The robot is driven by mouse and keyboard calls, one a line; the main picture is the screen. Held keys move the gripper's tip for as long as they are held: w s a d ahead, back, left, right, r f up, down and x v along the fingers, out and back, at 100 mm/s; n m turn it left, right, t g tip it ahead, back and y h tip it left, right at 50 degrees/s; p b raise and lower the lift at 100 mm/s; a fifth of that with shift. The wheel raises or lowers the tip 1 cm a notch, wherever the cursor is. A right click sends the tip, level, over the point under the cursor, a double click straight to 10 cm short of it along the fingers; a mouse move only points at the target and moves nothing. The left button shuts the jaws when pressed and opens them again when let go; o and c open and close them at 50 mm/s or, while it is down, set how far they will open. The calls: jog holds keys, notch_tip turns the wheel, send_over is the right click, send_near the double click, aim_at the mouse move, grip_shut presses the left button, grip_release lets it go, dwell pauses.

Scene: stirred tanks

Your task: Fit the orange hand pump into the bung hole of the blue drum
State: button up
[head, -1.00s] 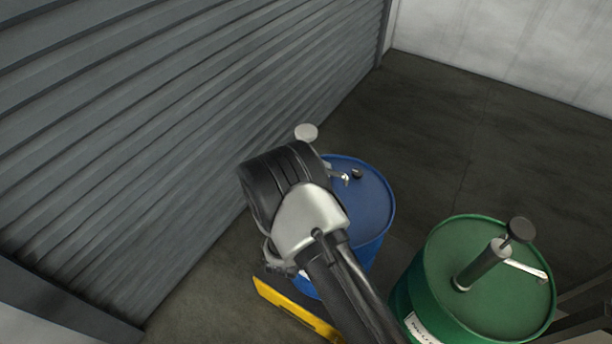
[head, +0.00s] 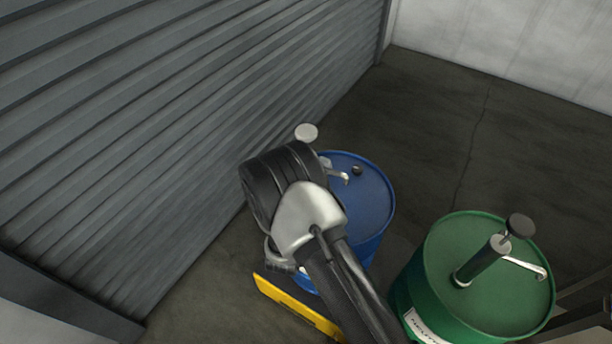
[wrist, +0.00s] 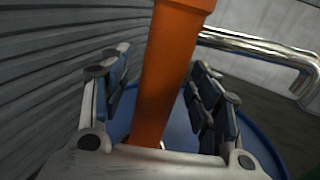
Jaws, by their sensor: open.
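The blue drum (head: 372,205) stands upright beside the shutter, partly behind my arm. The orange hand pump (wrist: 168,70) rises between my gripper's fingers in the wrist view. In the head view my arm hides its orange body; its pale handle knob (head: 306,132) and silver spout (head: 338,175) show above the drum. The pump's lower end reaches down to the blue lid in the wrist view, with a bit of pale ring at its foot; the hole itself is hidden. My gripper (wrist: 160,68) is open, with a finger on each side of the pump and gaps between.
A green drum (head: 450,245) stands at the right with a dark pump (head: 482,262) upright in its lid. A small black cap (head: 357,171) is on the blue lid. A yellow bar (head: 298,308) lies low in front. The grey shutter (head: 180,120) is close on the left. Floor behind is clear.

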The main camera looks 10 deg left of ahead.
jog(key=shift+s+f, duration=0.1)
jog(key=s, duration=1.2)
jog(key=shift+w+d, duration=0.1)
